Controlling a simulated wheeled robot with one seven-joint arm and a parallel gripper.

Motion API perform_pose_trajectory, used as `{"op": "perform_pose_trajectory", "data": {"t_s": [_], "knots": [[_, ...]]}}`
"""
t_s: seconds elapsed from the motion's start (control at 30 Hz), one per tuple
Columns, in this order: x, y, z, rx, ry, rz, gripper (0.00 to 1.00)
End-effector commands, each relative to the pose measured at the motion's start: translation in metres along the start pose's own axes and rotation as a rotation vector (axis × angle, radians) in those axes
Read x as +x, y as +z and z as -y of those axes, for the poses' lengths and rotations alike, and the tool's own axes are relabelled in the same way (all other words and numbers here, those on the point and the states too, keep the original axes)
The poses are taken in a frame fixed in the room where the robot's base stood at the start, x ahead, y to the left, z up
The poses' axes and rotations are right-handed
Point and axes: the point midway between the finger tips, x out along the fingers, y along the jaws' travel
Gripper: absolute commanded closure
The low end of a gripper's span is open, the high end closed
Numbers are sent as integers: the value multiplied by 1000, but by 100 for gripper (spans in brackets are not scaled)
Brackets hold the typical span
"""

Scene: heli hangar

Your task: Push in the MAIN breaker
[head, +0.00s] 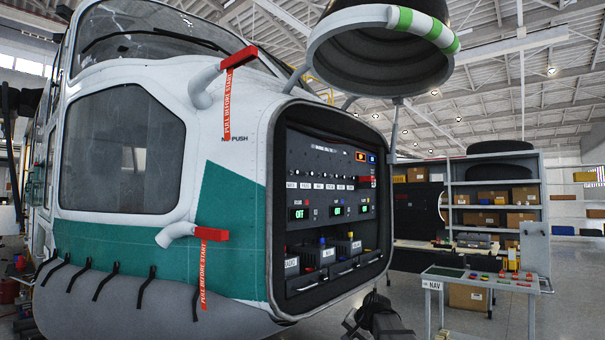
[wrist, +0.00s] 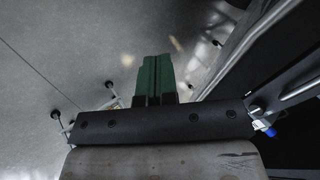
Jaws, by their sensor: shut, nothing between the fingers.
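The open nose bay of the helicopter holds a dark equipment panel (head: 330,195). Across its upper part runs a row of small round breakers (head: 322,174), with small white labels (head: 320,186) beneath. The labels are too small to read, so I cannot tell which breaker is MAIN or which one stands out. My gripper (wrist: 156,60) shows in the wrist view, its two green fingers shut together with nothing between them. The wrist view shows no breakers, only floor and dark structure. I cannot make out my gripper for certain in the head view.
Red PULL BEFORE START tags (head: 203,270) hang from tubes on the nose. A round open cover (head: 380,50) hangs above the bay. A red part (head: 367,179) sits at the panel's right. A NAV table (head: 470,280) and shelves (head: 495,190) stand at right.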

Motion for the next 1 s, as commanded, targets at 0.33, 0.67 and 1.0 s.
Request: {"op": "perform_pose_trajectory", "data": {"t_s": [0.33, 0.67, 1.0], "knots": [[-71, -63, 101, 106, -210, -69, 100], [-157, -105, 193, 193, -414, -99, 100], [-263, -134, 284, 267, -627, -96, 100]]}}
